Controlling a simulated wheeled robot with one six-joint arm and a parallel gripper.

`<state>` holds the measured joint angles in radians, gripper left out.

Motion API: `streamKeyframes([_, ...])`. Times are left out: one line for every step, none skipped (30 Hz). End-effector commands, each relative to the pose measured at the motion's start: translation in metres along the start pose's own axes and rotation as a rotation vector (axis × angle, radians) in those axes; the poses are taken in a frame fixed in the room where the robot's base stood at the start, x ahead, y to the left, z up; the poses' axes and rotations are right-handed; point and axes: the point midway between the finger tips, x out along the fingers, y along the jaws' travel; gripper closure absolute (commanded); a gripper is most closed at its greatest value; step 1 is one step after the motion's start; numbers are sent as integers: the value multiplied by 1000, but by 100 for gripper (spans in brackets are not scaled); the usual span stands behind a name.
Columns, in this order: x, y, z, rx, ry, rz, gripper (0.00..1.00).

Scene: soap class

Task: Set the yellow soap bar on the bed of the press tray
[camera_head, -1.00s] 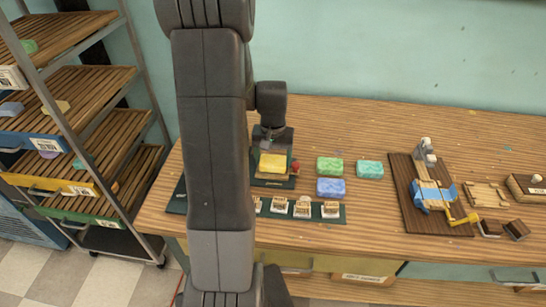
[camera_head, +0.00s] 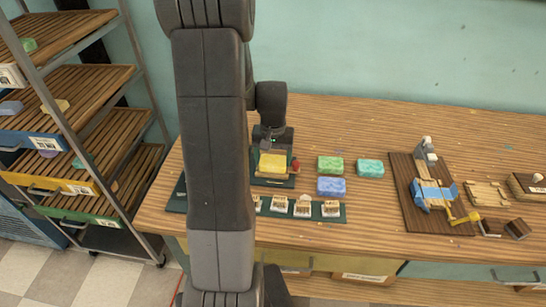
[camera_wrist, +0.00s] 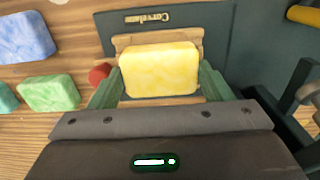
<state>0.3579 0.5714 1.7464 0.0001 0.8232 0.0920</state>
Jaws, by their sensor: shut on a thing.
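The yellow soap bar (camera_head: 272,163) is a pale rectangular block. In the wrist view the yellow soap bar (camera_wrist: 160,70) sits between the two green fingers of my gripper (camera_wrist: 160,80), which are shut on its sides. It is over the wooden bed of the press tray (camera_wrist: 150,39), whose dark green base carries a lettered label and has a red knob (camera_wrist: 99,74) at its left. The soap looks level and lined up with the bed. Its underside is hidden, so I cannot tell whether it touches the bed.
Green (camera_head: 331,165), teal (camera_head: 369,169) and blue (camera_head: 331,187) soaps lie right of the tray. Several small stamps stand on a green strip (camera_head: 325,211) in front. A device with blue parts (camera_head: 434,193) stands further right. A rack (camera_head: 75,95) is at left.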

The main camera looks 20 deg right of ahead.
Motion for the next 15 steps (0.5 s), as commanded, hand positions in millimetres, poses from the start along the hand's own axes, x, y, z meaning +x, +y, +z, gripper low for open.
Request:
streamKeyframes([1,0,0,0,0,0,52])
streamKeyframes([2,0,0,0,0,0,52])
streamKeyframes([2,0,0,0,0,0,52])
streamKeyframes([2,0,0,0,0,0,52])
streamKeyframes([3,0,0,0,0,0,52])
streamKeyframes([3,0,0,0,0,0,52])
streamKeyframes([4,0,0,0,0,0,52])
streamKeyframes([4,0,0,0,0,0,52])
streamKeyframes([4,0,0,0,0,0,52])
streamKeyframes([5,0,0,0,0,0,52])
streamKeyframes([5,0,0,0,0,0,52])
streamKeyframes([6,0,0,0,0,0,52])
streamKeyframes([6,0,0,0,0,0,52])
streamKeyframes([6,0,0,0,0,0,52])
streamKeyframes([6,0,0,0,0,0,52])
